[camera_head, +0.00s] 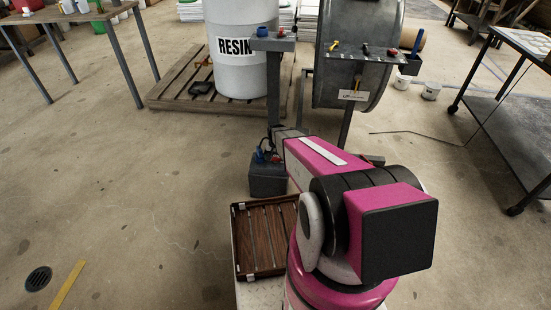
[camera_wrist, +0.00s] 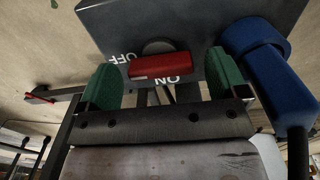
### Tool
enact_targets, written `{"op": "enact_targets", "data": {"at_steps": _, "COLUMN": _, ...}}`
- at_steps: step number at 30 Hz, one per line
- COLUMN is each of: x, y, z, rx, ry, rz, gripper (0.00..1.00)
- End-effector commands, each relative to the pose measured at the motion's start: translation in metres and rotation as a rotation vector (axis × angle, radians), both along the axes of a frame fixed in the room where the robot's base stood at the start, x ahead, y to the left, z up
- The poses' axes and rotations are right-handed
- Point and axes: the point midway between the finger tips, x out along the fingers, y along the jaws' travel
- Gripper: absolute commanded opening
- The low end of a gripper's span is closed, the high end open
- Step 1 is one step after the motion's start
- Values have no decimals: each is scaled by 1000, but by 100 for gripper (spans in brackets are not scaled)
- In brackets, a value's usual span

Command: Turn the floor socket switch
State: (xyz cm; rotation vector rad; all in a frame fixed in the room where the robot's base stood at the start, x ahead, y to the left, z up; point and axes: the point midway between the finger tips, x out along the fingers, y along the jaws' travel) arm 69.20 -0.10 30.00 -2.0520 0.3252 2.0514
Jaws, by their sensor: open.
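The floor socket is a dark grey box (camera_head: 268,182) on the floor in the head view, just beyond the far end of my arm. In the wrist view the box (camera_wrist: 165,18) fills the top. Its red switch handle (camera_wrist: 160,65) lies crosswise over a round grey base, with white OFF and ON lettering, upside down, beside it. My gripper (camera_wrist: 163,82) is open, its green pads left and right of the red handle with gaps on both sides. A blue plug (camera_wrist: 275,75) with a dark cable stands close to the right pad. My gripper's fingers cannot be made out in the head view.
A slatted wooden tray (camera_head: 265,240) lies near my base. Behind the socket stand a grey post (camera_head: 273,90), a RESIN drum (camera_head: 240,60) on a pallet (camera_head: 165,93), and a large metal drum (camera_head: 345,75). Bare floor lies to the left.

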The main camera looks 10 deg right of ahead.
Motion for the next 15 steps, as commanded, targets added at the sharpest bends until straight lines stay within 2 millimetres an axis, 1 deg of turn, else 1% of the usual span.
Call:
{"op": "enact_targets", "data": {"at_steps": 3, "x": 0, "y": 0, "z": -4, "rx": 0, "ry": 0, "rz": 0, "gripper": 92}}
{"op": "enact_targets", "data": {"at_steps": 10, "x": 0, "y": 0, "z": -4, "rx": 0, "ry": 0, "rz": 0, "gripper": 92}}
{"op": "enact_targets", "data": {"at_steps": 11, "x": 0, "y": 0, "z": -4, "rx": 0, "ry": 0, "rz": 0, "gripper": 85}}
{"op": "enact_targets", "data": {"at_steps": 12, "x": 0, "y": 0, "z": -4, "rx": 0, "ry": 0, "rz": 0, "gripper": 72}}
{"op": "enact_targets", "data": {"at_steps": 15, "x": 0, "y": 0, "z": -4, "rx": 0, "ry": 0, "rz": 0, "gripper": 42}}
